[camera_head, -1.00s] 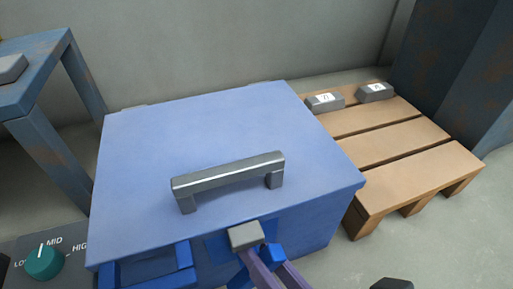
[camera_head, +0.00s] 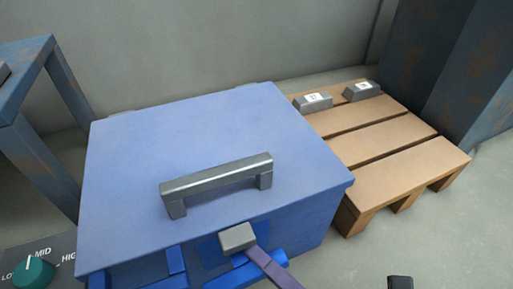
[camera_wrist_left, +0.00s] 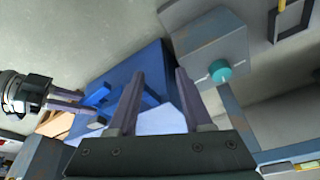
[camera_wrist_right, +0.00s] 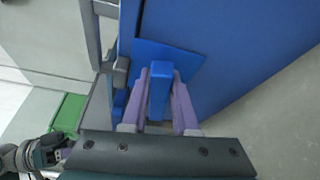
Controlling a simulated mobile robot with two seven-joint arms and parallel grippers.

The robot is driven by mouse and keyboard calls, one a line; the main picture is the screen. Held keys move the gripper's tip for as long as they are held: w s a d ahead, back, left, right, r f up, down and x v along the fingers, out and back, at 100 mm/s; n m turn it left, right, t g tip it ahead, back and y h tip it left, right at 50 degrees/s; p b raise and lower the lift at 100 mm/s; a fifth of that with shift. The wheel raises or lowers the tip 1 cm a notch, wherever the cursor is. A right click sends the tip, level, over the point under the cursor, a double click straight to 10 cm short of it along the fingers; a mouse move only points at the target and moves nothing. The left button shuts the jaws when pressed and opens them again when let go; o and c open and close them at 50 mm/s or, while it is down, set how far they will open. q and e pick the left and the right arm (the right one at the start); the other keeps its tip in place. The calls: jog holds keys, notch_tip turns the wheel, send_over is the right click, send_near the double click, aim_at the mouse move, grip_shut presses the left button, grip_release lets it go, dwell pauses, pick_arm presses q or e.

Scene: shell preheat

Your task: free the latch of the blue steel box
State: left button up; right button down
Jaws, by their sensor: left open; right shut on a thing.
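The blue steel box (camera_head: 215,150) stands closed, with a grey bar handle (camera_head: 217,183) on its lid. A grey latch block (camera_head: 238,238) sits at the lid's front edge. My right gripper (camera_head: 257,252) is at the box's front, just below the block. The right wrist view shows its purple fingers shut on a blue bar (camera_wrist_right: 160,90), seemingly the latch's lever. The fingers partly hide it. My left gripper (camera_wrist_left: 160,72) is open and empty, fingers pointing toward the box's front (camera_wrist_left: 112,85) in the left wrist view. It is outside the head view.
A control panel with a teal knob (camera_head: 33,271) stands at the lower left, below a blue-grey steel frame (camera_head: 45,150). A wooden pallet (camera_head: 385,150) lies right of the box, carrying two labelled grey blocks (camera_head: 313,102).

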jog(key=shift+m, duration=0.5)
jog(key=c, duration=0.7)
grip_release()
jog(key=shift+d, duration=0.1)
jog(key=v, duration=0.5)
jog(key=p+v, duration=0.1)
jog(key=v, duration=0.4)
jog(key=shift+f, duration=0.2)
jog(key=shift+w, duration=0.1)
